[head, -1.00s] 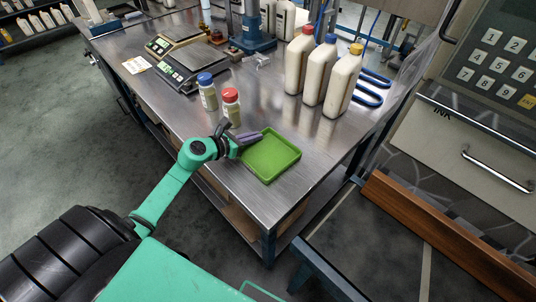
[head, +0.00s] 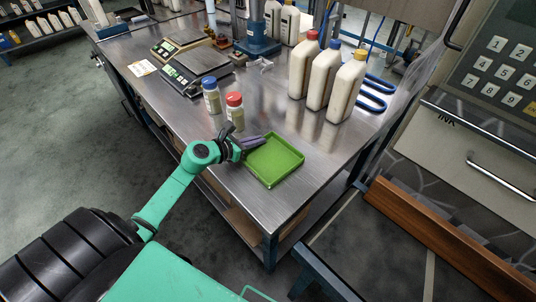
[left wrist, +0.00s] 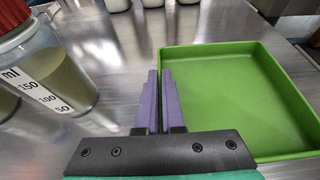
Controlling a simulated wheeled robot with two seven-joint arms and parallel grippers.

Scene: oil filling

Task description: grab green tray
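The green tray (head: 273,181) lies flat near the front corner of the metal table; it is shallow, square and empty. It also fills the right side of the left wrist view (left wrist: 230,100). My left gripper (head: 262,141) is at the tray's left wall. In the left wrist view its two purple fingers (left wrist: 160,88) are close together, one on each side of that wall, pinching it. The lower part of the wall is hidden behind the fingers and the gripper body. My right gripper does not show.
A red-capped bottle (head: 235,112) and a blue-capped bottle (head: 212,98) stand just behind and left of the gripper. Large white jugs (head: 322,80) stand farther back right. Scales (head: 195,70) sit at back left. The table (head: 325,150) is clear right of the tray.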

